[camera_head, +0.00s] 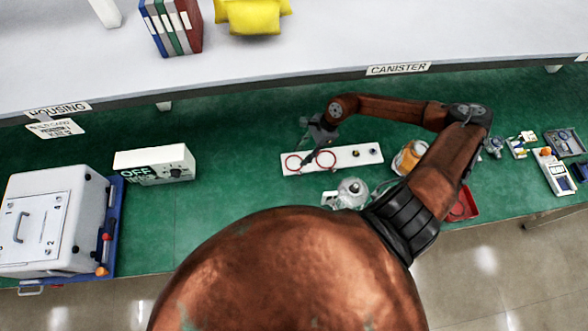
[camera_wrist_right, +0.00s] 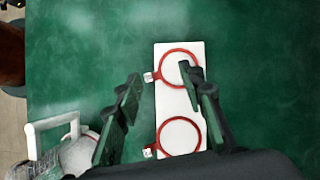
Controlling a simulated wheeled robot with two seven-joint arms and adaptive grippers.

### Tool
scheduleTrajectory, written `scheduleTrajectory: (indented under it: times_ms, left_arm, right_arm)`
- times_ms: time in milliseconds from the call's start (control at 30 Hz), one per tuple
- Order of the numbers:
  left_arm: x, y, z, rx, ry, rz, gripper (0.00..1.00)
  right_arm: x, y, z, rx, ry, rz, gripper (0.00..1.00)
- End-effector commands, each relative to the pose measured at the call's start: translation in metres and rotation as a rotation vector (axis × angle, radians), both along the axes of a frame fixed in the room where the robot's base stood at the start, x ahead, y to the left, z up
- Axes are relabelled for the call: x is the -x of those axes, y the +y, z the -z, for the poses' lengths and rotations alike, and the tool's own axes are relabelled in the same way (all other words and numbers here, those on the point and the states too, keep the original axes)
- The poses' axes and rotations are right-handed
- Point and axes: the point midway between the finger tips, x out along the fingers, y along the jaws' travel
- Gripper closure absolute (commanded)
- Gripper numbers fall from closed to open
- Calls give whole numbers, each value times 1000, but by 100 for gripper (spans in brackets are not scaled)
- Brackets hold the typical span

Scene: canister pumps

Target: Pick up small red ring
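Two red rings lie side by side on a white board (camera_head: 346,163) on the green bench. In the head view, the left ring (camera_head: 286,163) looks slightly smaller than the right ring (camera_head: 336,159). The wrist view shows an upper ring (camera_wrist_right: 160,72) and a lower ring (camera_wrist_right: 159,137), nearly equal in size there. My right gripper (camera_head: 309,158) is over the board near the rings. One finger covers part of the upper ring. My left gripper is not in view.
A glass canister (camera_head: 352,192) stands in front of the board, and an orange-and-white container (camera_head: 408,158) is to its right. A red tray (camera_head: 464,205) is partly behind my arm. An OFF box (camera_head: 155,165) and white housing (camera_head: 50,222) stand left.

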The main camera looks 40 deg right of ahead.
Motion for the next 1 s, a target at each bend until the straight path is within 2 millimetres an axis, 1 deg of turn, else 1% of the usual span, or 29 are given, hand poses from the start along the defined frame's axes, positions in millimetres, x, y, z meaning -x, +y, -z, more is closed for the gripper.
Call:
scheduleTrajectory:
  times_ms: [33,67,167,467,600,700,833,1000]
  left_arm:
    - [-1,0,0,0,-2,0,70]
    - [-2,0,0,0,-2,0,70]
    - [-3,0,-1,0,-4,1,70]
    - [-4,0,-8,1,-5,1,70]
    - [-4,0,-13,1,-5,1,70]
    - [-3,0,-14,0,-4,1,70]
    - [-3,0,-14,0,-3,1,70]
    - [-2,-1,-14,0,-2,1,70]
  right_arm:
    - [13,-6,3,36,21,-42,64]
    - [18,-7,6,50,31,-60,64]
    - [26,-8,14,71,44,-88,64]
    - [23,1,44,68,45,-84,64]
    - [20,6,65,66,44,-83,64]
    - [18,11,76,67,43,-83,64]
    - [18,13,81,68,42,-84,64]
    - [18,12,82,68,42,-84,64]
